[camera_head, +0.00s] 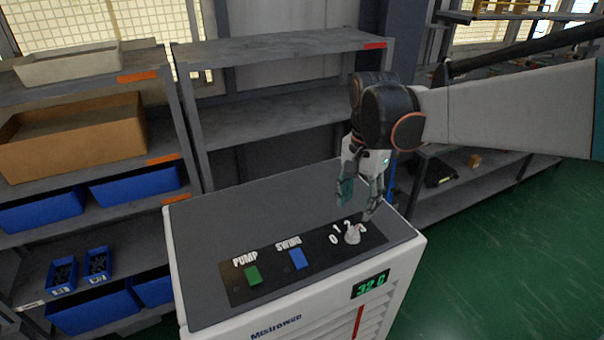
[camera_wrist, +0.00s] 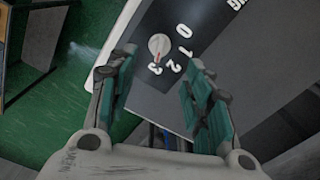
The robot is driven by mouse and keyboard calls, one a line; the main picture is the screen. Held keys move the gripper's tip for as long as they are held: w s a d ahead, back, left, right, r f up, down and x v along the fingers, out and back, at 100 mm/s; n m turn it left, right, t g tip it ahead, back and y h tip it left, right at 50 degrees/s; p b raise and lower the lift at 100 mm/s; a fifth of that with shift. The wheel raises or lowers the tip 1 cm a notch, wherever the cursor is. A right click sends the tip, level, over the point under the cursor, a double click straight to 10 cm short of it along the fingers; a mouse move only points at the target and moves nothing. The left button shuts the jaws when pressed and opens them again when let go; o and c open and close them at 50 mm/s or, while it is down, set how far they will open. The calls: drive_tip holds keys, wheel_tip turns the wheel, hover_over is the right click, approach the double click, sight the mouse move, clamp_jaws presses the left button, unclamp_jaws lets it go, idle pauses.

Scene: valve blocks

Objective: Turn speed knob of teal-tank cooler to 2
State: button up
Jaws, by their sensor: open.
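The cooler (camera_head: 300,195) is a white cabinet with a grey top and a black control panel. Its pale round speed knob (camera_head: 353,236) sits at the right end of the panel, with white numbers 0 to 3 around it. In the wrist view the knob (camera_wrist: 160,46) has a red pointer mark, which points toward the 3. My gripper (camera_head: 358,202) is open and empty, above and behind the knob in the head view. In the wrist view its teal-padded fingers (camera_wrist: 163,65) lie to either side, apart from the knob. No teal tank shows.
A green PUMP button (camera_head: 252,275) and a blue SWING button (camera_head: 298,259) sit left of the knob. A green-lit display (camera_head: 370,284) is on the front. Shelves with blue bins (camera_head: 135,186) stand at the left. Green floor (camera_head: 480,270) is clear at the right.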

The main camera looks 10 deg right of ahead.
sight(354, 230)
wheel_tip(354, 230, down, 9)
drive_tip(key=shift+r, duration=0.2)
idle(0.3)
drive_tip(key=c, duration=1.1)
